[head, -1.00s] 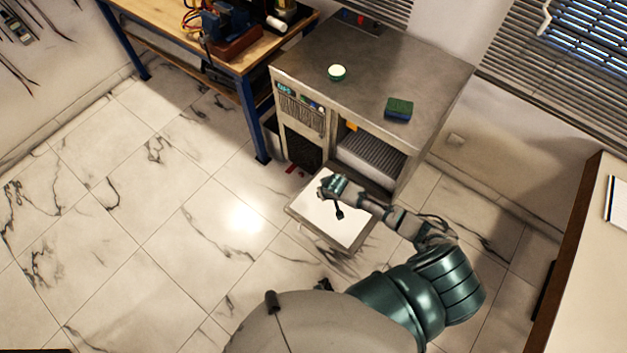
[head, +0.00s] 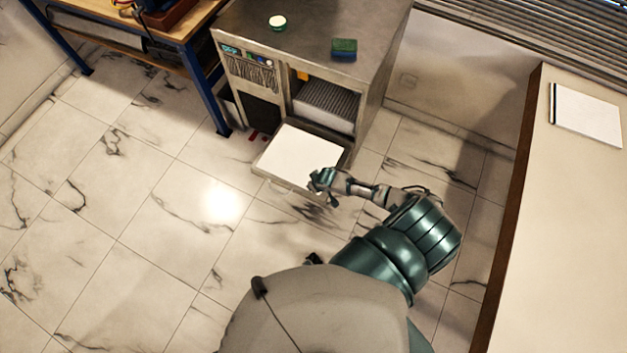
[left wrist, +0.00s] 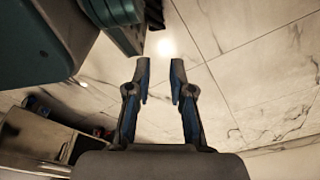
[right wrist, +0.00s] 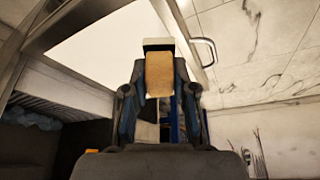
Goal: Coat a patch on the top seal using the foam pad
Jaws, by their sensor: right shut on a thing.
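My right gripper (head: 324,186) is shut on the foam pad (right wrist: 159,75), a tan block with a whitish strip at its far end, seen in the right wrist view. In the head view this gripper is at the near right edge of the white-faced open flap or drawer (head: 293,152) of the grey cabinet; whether they touch cannot be told. The pad is too small to make out there. I cannot pick out the top seal for certain. My left gripper (left wrist: 161,75) is open and empty above the floor; it is outside the head view.
On the cabinet top (head: 300,28) are a green-and-blue sponge (head: 344,48) and a small round white-and-green container (head: 277,22). A wooden bench (head: 180,20) with blue legs is at left. A pale counter (head: 570,200) is at right. The marble floor at left is clear.

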